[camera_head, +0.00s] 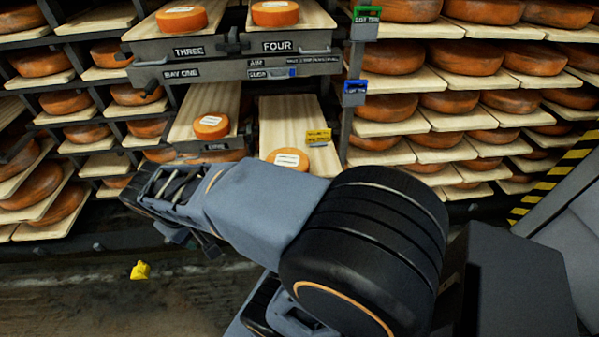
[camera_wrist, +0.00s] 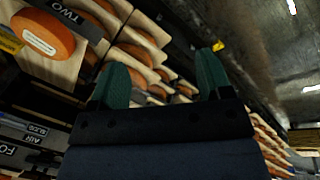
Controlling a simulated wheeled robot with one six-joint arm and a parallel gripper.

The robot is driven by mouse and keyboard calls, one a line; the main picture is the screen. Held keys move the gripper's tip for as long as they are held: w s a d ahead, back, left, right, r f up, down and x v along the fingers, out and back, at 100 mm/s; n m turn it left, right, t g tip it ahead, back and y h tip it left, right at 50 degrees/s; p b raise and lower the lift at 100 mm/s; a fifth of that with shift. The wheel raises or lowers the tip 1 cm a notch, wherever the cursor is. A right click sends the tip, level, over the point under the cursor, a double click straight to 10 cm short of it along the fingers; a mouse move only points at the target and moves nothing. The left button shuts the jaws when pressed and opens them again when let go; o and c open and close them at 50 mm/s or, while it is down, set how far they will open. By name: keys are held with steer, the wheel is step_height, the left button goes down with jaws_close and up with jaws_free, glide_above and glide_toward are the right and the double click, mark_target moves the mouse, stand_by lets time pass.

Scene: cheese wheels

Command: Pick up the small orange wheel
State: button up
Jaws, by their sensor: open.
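Several small orange wheels with white labels lie on pulled-out boards in the head view. One (camera_head: 182,18) is by the THREE plate, one (camera_head: 275,12) by FOUR, one (camera_head: 211,126) on the lower left board, and one (camera_head: 291,158) on the lower right board, partly hidden by my arm. In the wrist view a labelled small wheel (camera_wrist: 43,33) lies on a board near the TWO plate, left of my fingers. My gripper (camera_wrist: 163,72) is open, its green fingers apart with nothing held between them. Which wheel is meant, I cannot tell.
Racks of larger orange wheels on boards (camera_head: 470,80) fill both sides. Green, blue and yellow tags (camera_head: 318,137) mark the posts and a board. A yellow object (camera_head: 140,270) lies on the open floor. A yellow-black striped edge (camera_head: 550,180) stands at right.

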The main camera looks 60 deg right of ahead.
steer(key=shift+o, duration=1.3)
steer(key=d+f+m+g+h+b, duration=0.2)
steer(key=d+f+g+h+b, duration=0.3)
steer(key=d+f+b, duration=0.3)
steer(key=d+f+h, duration=0.1)
steer(key=d+f, duration=0.2)
steer(key=d, duration=0.1)
steer(key=shift+w+d+m+g+h, duration=0.2)
steer(key=shift+m+g+h, duration=0.1)
steer(key=shift+g, duration=0.1)
steer(key=m+g+h+b, duration=0.1)
steer(key=g+h+b, duration=0.1)
steer(key=h+b, duration=0.45)
glide_toward(287, 166)
step_height(287, 166, down, 3)
steer(key=s, duration=0.2)
steer(key=shift+h, duration=0.25)
steer(key=shift+x, duration=3.35)
steer(key=shift+s+f, duration=0.1)
steer(key=shift+s, duration=0.05)
steer(key=c, duration=1.5)
steer(key=shift+c, duration=0.6)
